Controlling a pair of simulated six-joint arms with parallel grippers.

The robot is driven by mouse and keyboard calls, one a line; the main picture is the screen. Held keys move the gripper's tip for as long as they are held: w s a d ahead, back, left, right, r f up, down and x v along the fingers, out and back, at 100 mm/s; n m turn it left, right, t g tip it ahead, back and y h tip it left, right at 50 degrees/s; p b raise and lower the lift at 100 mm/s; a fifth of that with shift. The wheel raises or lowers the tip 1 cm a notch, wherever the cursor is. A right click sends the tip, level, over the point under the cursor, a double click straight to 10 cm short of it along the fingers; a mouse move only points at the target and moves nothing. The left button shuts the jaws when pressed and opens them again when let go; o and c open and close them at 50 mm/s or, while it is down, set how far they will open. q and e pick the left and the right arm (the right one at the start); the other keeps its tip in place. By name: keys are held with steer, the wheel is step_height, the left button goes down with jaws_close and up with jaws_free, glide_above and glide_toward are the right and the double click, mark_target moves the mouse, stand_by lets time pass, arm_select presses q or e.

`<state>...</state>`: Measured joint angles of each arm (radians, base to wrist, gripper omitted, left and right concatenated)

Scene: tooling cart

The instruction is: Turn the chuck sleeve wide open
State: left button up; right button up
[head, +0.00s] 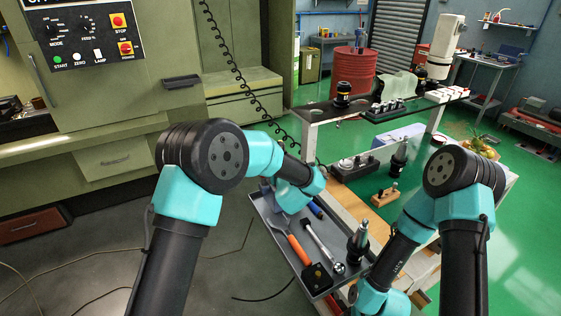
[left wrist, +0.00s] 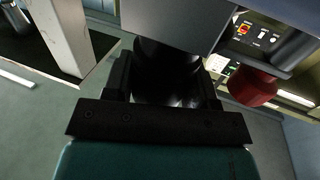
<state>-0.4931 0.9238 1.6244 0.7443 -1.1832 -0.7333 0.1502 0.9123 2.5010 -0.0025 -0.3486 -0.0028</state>
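In the left wrist view my left gripper's two dark fingers (left wrist: 166,88) stand apart, on both sides of a dark, rounded, glossy body (left wrist: 168,62). Whether they touch it, and whether it is the chuck sleeve, I cannot tell. In the head view my left arm hides this gripper near the back left of the grey tray (head: 262,208). A dark chuck-like holder with a silver tip (head: 358,242) stands upright on the tray's right side. A similar one (head: 400,156) stands farther back on the green top. My right gripper is out of frame below.
An orange-handled tool (head: 298,249), a silver wrench-like tool (head: 322,244) and a black-and-yellow item (head: 316,277) lie on the tray. A wooden block (head: 384,194) and a dark holder rack (head: 353,168) sit behind. A green machine with a control panel (head: 92,33) stands left.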

arm_select(q)
steer(key=shift+c, duration=1.3)
steer(key=shift+y, duration=0.3)
steer(key=shift+n, duration=0.4)
steer(key=n+g+y, duration=0.1)
steer(key=n+y, duration=0.1)
steer(key=y, duration=0.1)
steer(key=n+g+y, duration=0.2)
steer(key=y, duration=0.1)
steer(key=shift+y, duration=0.3)
steer(key=o, duration=0.7)
steer(key=shift+c, duration=0.2)
steer(key=shift+d, duration=0.1)
